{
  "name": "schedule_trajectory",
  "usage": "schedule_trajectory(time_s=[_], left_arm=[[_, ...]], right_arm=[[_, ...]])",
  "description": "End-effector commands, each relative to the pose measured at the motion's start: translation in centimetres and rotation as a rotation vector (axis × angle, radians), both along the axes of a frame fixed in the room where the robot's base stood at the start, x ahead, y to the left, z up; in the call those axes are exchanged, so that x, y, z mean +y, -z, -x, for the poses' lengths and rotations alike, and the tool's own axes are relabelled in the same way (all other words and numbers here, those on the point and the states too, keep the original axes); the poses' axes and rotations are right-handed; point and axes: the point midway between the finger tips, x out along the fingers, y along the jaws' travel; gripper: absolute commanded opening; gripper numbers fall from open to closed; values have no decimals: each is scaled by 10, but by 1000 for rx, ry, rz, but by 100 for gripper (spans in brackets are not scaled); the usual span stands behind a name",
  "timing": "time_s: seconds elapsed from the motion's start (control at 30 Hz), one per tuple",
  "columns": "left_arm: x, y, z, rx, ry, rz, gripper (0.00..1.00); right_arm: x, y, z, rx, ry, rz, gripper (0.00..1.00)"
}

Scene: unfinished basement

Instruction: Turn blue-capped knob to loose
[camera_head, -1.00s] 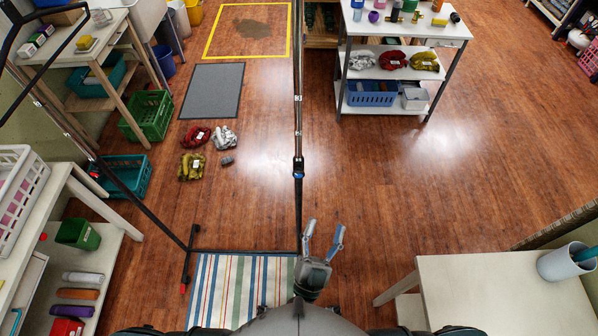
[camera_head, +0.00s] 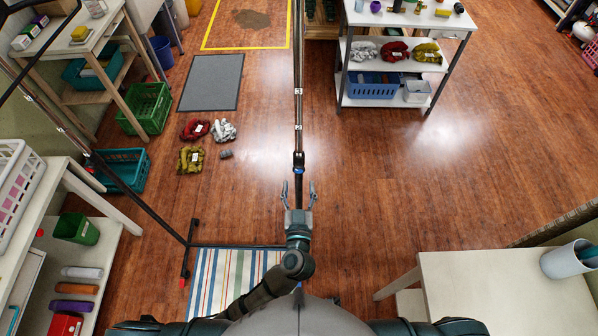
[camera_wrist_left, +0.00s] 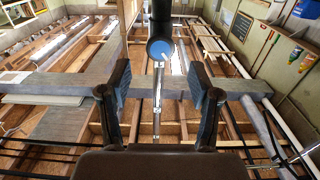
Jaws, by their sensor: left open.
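The blue-capped knob (camera_head: 298,170) sits on a dark collar on the upright metal pole of a rack. In the left wrist view its round blue face (camera_wrist_left: 160,49) points at the camera, with a dark rim around it. My left gripper (camera_head: 298,190) is open and empty, just below the knob in the head view. In the left wrist view the knob lies beyond and between the open fingers (camera_wrist_left: 160,80), with clear gaps on both sides. I see no contact. My right gripper is out of view.
The rack's base bar (camera_head: 240,246) crosses a striped mat (camera_head: 225,280). A white-topped table (camera_head: 500,290) stands at the lower right and shelves (camera_head: 95,225) at the left. The wooden floor (camera_head: 400,200) right of the pole is clear.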

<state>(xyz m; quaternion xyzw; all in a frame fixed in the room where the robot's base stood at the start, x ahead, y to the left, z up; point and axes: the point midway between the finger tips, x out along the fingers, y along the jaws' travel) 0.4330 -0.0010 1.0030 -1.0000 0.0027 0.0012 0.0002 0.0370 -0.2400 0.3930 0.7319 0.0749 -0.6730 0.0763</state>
Motion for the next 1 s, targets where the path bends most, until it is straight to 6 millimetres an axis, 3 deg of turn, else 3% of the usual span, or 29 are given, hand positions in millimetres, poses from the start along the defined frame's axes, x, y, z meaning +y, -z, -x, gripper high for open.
schedule_trajectory(time_s=[0.1, 0.3, 0.67, 0.77, 0.9, 1.0], left_arm=[[-1, 0, -24, -3, 0, -1, 63], [-1, 0, -49, -1, 1, -1, 63], [-1, 0, -56, -1, 1, 0, 63], [-1, 0, -56, -1, 1, -1, 43], [-1, 0, -55, -1, 1, -1, 8], [-1, 0, -55, -1, 1, 0, 4]], right_arm=[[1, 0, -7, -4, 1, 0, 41], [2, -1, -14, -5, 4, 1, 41], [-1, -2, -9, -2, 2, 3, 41], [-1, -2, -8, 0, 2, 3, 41], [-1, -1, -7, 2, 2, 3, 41], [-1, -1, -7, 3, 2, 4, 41]])
